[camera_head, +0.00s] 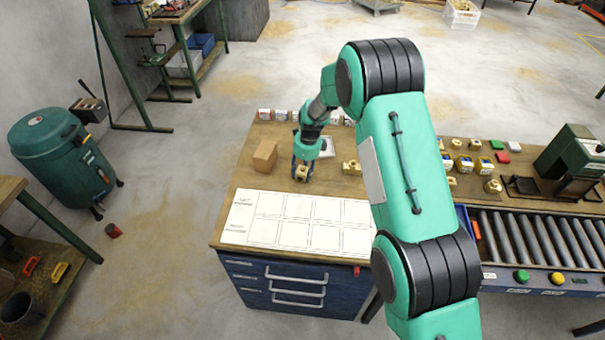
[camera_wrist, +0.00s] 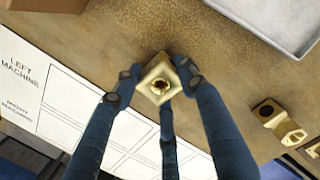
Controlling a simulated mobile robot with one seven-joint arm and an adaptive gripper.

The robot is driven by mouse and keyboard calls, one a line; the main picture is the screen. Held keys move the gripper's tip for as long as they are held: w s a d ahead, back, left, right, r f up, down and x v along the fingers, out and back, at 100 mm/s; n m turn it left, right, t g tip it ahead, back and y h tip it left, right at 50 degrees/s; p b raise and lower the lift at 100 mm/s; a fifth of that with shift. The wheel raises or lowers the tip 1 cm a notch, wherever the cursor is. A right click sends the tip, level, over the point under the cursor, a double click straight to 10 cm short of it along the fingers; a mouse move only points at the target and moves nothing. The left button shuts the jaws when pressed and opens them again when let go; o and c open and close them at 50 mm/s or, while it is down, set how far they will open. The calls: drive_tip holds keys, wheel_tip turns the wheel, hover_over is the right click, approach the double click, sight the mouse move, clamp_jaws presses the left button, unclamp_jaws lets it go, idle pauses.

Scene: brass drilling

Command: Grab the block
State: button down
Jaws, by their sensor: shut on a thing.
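A small brass block (camera_wrist: 158,79) with a round hole in its top is in the wrist view, between the blue fingers of my gripper (camera_wrist: 160,88). The fingers touch it on its sides, with a third finger below it. In the head view my gripper (camera_head: 303,165) points down over the wooden workbench, and the brass block (camera_head: 302,173) shows at its fingertips. I cannot tell whether the block rests on the bench or is slightly raised. Another brass block (camera_wrist: 278,120) lies to the right in the wrist view, and it also shows in the head view (camera_head: 351,168).
A cardboard box (camera_head: 265,155) stands left of my gripper. A grey tray (camera_head: 326,147) lies behind it. A white sheet with marked boxes (camera_head: 297,222) covers the bench front. More brass parts (camera_head: 463,163) and a roller conveyor (camera_head: 530,237) are to the right.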

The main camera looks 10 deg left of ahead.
sight(301, 170)
drive_tip(key=shift+r, duration=0.15)
drive_tip(key=shift+r, duration=0.6)
wheel_tip(301, 170, up, 2)
drive_tip(key=shift+r, duration=0.1)
drive_tip(key=s+d, duration=0.2)
drive_tip(key=s, duration=0.3)
drive_tip(key=s+d+r, duration=0.1)
drive_tip(key=s+d, duration=0.1)
drive_tip(key=s, duration=0.3)
drive_tip(key=s+d, duration=0.1)
drive_tip(key=s, duration=0.4)
drive_tip(key=shift+d+r, duration=0.15)
drive_tip(key=shift+d, duration=0.25)
drive_tip(key=shift+w+a+r+p, duration=0.1)
drive_tip(key=shift+a+p, duration=0.05)
drive_tip(key=shift+p, duration=0.15)
